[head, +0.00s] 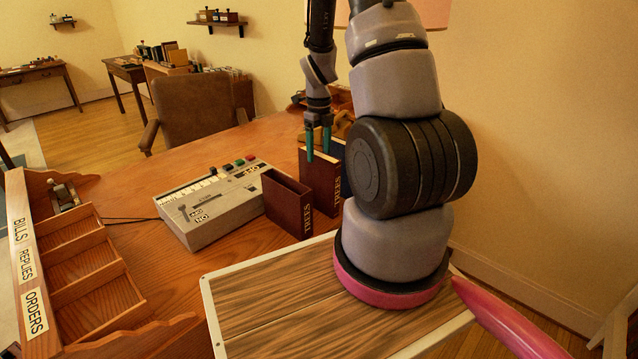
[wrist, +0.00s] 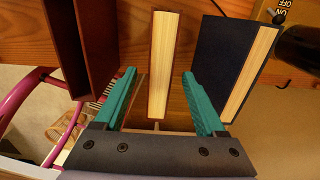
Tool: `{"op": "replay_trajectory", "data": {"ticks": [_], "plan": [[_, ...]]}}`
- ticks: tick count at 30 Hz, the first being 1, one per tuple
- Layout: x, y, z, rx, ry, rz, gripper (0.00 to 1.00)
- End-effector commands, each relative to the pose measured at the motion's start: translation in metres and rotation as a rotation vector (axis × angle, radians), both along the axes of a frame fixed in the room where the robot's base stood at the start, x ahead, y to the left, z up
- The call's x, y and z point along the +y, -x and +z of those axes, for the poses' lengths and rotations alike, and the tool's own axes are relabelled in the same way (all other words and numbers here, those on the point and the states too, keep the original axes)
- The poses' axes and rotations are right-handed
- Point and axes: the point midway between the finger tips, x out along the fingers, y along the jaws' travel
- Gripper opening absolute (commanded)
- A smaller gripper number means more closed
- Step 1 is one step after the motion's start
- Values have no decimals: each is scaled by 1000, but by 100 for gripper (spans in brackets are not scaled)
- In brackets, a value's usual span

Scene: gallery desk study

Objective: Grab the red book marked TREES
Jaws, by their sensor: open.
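The red book marked TREES (head: 320,186) stands upright on the desk in the head view, its spine lettering facing me. In the wrist view its cream page edges (wrist: 163,50) run between the two teal fingers. My gripper (head: 318,154) points down at the book's top in the head view. It is open in the wrist view (wrist: 158,74), one finger on each side of the book, with a gap on both sides. How far down the fingers reach is hard to tell.
A dark red open-topped case (head: 287,203), also marked TREES, stands left of the book; a dark blue book (wrist: 222,60) stands right of it. A grey button console (head: 222,203) and wooden sorter (head: 75,265) lie further left. Desk behind the console is clear.

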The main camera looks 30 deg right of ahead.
Motion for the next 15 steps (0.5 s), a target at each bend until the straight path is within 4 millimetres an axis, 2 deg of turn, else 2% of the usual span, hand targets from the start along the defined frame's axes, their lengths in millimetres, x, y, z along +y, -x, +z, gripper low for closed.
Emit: {"op": "replay_trajectory", "data": {"ticks": [4, 12, 14, 15], "plan": [[0, 0, -18, 1, 0, 0, 72], [0, 0, -21, -1, 0, 0, 72], [0, 0, -21, -1, 0, 0, 53], [0, 0, -21, -1, 0, 0, 38]]}}
